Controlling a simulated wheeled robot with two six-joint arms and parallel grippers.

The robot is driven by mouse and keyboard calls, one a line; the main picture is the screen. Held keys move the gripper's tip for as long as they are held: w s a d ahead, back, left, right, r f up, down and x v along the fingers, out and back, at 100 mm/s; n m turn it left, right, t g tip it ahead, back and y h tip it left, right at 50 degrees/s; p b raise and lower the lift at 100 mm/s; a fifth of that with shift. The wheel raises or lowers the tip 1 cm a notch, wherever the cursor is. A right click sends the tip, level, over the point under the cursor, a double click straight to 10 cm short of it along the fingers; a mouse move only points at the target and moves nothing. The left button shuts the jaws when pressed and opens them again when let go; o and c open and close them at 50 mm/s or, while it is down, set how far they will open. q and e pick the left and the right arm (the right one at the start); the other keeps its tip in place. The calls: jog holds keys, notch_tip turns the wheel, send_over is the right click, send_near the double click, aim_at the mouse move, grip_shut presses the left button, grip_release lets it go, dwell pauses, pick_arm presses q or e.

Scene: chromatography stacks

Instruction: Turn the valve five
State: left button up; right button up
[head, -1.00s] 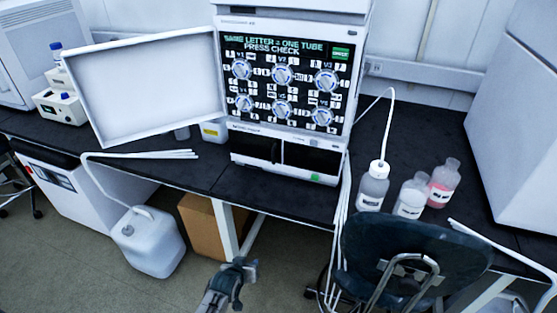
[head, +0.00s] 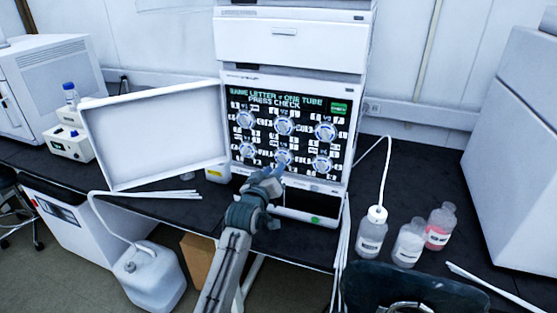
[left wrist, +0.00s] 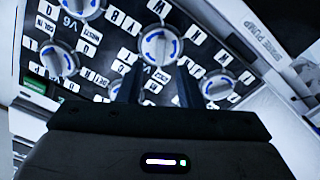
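The valve panel (head: 304,150) is a black upright face on a white instrument, with two rows of round white-and-blue knobs. Valve five (head: 283,157) is the middle knob of the lower row, partly covered by my left gripper. My left gripper (head: 268,173) is in front of the panel's lower edge, just below and left of that knob; whether it touches is unclear. In the left wrist view the panel appears upside down, with a V6 label (left wrist: 68,24) at upper left. Two dark fingers (left wrist: 157,88) stand apart with nothing held between them. My right gripper is not seen.
An open white door (head: 155,135) stands left of the panel. A clear bottle with a white cap and tube (head: 371,235), another clear bottle (head: 409,243) and a pink-liquid bottle (head: 439,228) stand right on the black bench. A chair back (head: 415,298) is at the front right.

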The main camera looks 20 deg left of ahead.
aim_at(280, 160)
pick_arm(q)
jog(key=shift+w+p, duration=0.45)
jog(key=shift+w, duration=2)
grip_shut()
